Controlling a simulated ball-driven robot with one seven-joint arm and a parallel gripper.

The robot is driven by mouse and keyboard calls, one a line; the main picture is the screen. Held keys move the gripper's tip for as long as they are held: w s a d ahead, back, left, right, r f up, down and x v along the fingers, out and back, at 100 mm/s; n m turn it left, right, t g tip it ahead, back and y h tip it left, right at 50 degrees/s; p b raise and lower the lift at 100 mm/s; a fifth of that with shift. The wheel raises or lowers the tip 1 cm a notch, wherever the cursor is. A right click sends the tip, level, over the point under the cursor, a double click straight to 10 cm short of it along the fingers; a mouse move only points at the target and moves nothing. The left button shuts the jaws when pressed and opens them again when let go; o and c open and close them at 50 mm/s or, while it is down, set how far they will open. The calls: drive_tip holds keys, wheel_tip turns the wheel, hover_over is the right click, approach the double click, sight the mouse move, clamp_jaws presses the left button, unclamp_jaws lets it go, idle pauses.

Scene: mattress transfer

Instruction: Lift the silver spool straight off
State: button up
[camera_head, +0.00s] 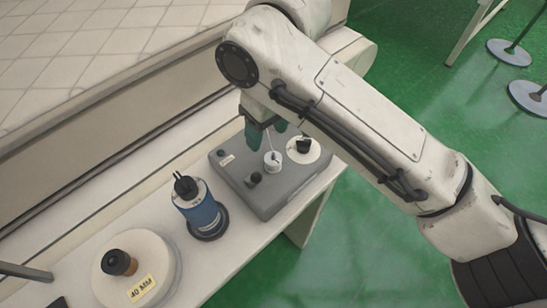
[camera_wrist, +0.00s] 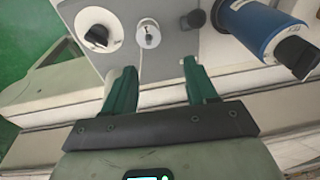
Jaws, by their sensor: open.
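The silver spool (camera_head: 272,161) is a small, pale, upright cylinder on top of a grey block (camera_head: 233,177). It also shows in the wrist view (camera_wrist: 149,36), with a small hole or pin in its top. My gripper (camera_head: 266,133) is open, with two green fingers spread and nothing between them. In the wrist view my gripper (camera_wrist: 160,68) has its fingertips short of the spool, which lies just beyond the gap between them. The fingers do not appear to touch the spool. The contact between spool and block is hard to make out.
A white disc with a black knob (camera_head: 303,148) and a small black knob (camera_head: 253,180) flank the spool closely. A blue cylinder with a black top (camera_head: 201,211) stands on the bench nearby. A round white base labelled 40 MM (camera_head: 158,262) is farther left.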

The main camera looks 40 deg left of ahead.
sight(274, 153)
drive_tip(key=shift+w+d+r+t+h, duration=0.35)
drive_tip(key=shift+w+r+h, duration=0.15)
drive_tip(key=shift+h, duration=0.3)
wheel_tip(274, 153, down, 11)
drive_tip(key=shift+a+r+p, duration=0.1)
drive_tip(key=shift+r+p, duration=0.1)
drive_tip(key=shift+p, duration=0.45)
drive_tip(key=shift+c, duration=0.5)
drive_tip(key=c, duration=0.8)
wheel_tip(274, 153, up, 10)
drive_tip(key=shift+r+b, duration=0.1)
drive_tip(key=shift+b, duration=0.35)
